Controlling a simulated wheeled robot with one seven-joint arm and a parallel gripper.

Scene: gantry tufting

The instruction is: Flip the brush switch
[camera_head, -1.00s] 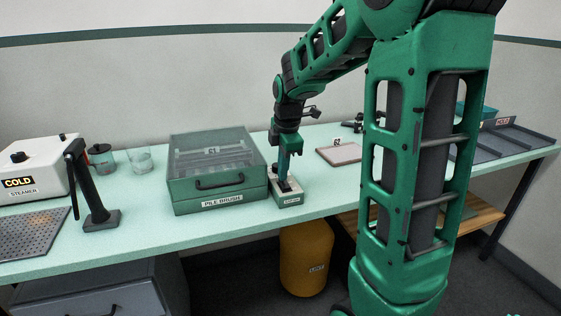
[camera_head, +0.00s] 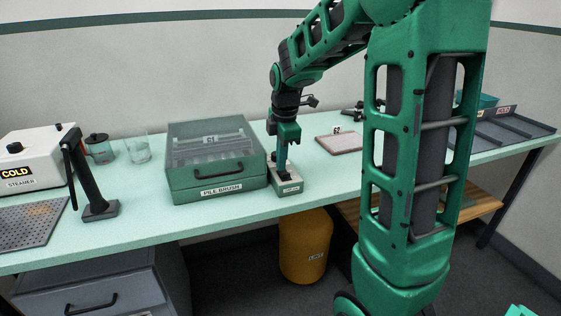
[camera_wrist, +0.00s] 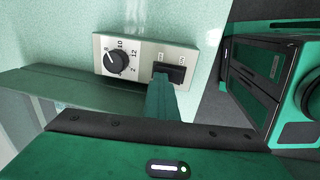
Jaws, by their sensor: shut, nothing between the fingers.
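The brush switch is a black rocker (camera_wrist: 172,73) on a small pale control box (camera_head: 289,187) with a green base, just right of the pile brush unit (camera_head: 215,165). The wrist view shows a dial (camera_wrist: 116,62) with numbers on the same box, beside the rocker. My gripper (camera_head: 283,170) points down over the box, its fingers shut and empty. In the wrist view the fingertips (camera_wrist: 161,84) overlap the rocker's lower left part. I cannot tell whether they touch it, and the rocker's tilt is partly hidden.
The pile brush unit has a clear lid and front handle, close left of the box. A steamer (camera_head: 30,160) marked COLD, a dark upright stand (camera_head: 90,185) and jars are further left. A flat pad (camera_head: 340,143) lies right. A yellow bin (camera_head: 305,245) stands below.

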